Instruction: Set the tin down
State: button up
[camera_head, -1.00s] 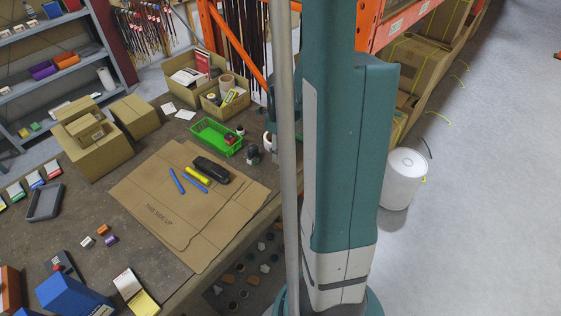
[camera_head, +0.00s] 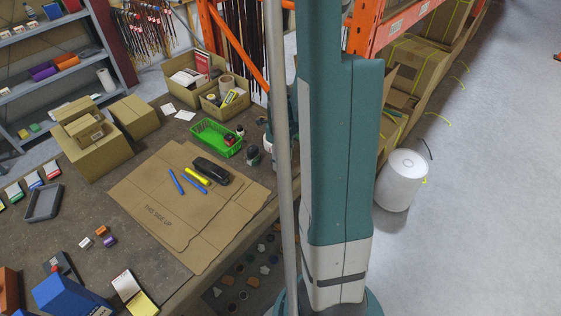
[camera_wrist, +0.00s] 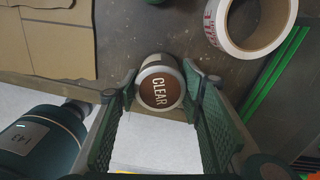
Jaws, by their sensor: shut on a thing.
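The tin (camera_wrist: 160,88) shows in the wrist view with a round brown lid marked "CLEAR" and a pale rim. My gripper (camera_wrist: 158,84) is shut on it, with one green finger on each side. I see the tin nearly end-on, and its underside is hidden. I cannot tell whether it touches the surface below. In the head view my own arm hides the tin and the fingers.
A white tape roll (camera_wrist: 248,25) lies at upper right in the wrist view. The worktable (camera_head: 140,165) holds a cardboard sheet (camera_head: 170,226), a green basket (camera_head: 205,137) and a dark case (camera_head: 211,170). A white cylinder (camera_head: 401,180) stands on the floor at right.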

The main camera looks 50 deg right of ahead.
aim_at(280, 156)
jog(key=shift+f, duration=0.45)
jog(key=shift+f, duration=0.15)
jog(key=o, duration=1)
jog(key=shift+c, duration=0.2)
jog(key=shift+r, duration=0.2)
jog(key=shift+r+p, duration=0.9)
jog(key=shift+r, duration=5.05)
jog(key=shift+a, duration=0.1)
